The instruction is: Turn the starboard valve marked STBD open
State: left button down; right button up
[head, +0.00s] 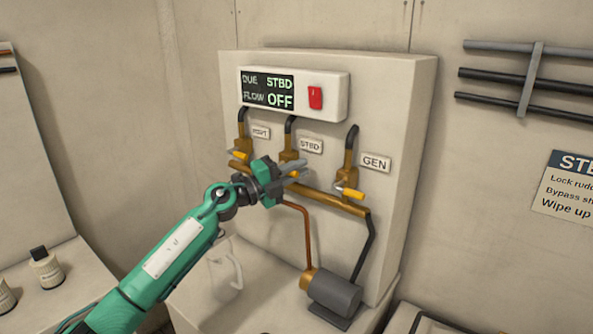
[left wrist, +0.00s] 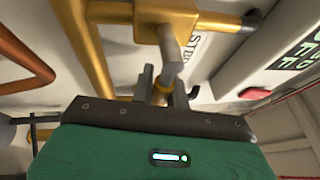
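The STBD valve (head: 291,156) is the middle of three brass valves on the panel, beside its STBD label (head: 311,146). My left gripper (head: 295,172) is at this valve, with its fingers on either side of the yellow-orange lever. In the left wrist view, my left gripper's fingers (left wrist: 162,90) sit close against both sides of the lever (left wrist: 160,94), below the grey valve stem (left wrist: 169,52). The fingers and palm hide part of the lever. The display (head: 267,90) reads DUE STBD, FLOW OFF. My right gripper is not in view.
The left valve (head: 241,148) and the GEN valve (head: 347,178) flank the middle one closely. A brass pipe (head: 325,199) runs below them. A red switch (head: 315,97) is above, and a grey pump (head: 334,292) stands below. Bottles (head: 46,267) stand at left.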

pick_arm(q)
jog(key=shift+f+m, duration=0.1)
jog(key=shift+m, duration=0.2)
jog(key=shift+w+a+f+m+g+y+p, duration=0.1)
jog(key=shift+f+m+g+y+p, duration=0.35)
jog(key=shift+m, duration=0.6)
jog(key=shift+w+a+f+m+g+y+p, duration=0.1)
jog(key=shift+a+f+m+g+y+p, duration=0.15)
jog(key=shift+f+m, duration=0.55)
jog(key=shift+w+f+m+g+y+p, duration=0.1)
jog(key=shift+f+m+g+y+p, duration=0.25)
jog(key=shift+m, duration=0.9)
jog(key=c, duration=1.4)
grip_release()
jog(key=shift+s+r, duration=0.1)
jog(key=shift+s, duration=0.05)
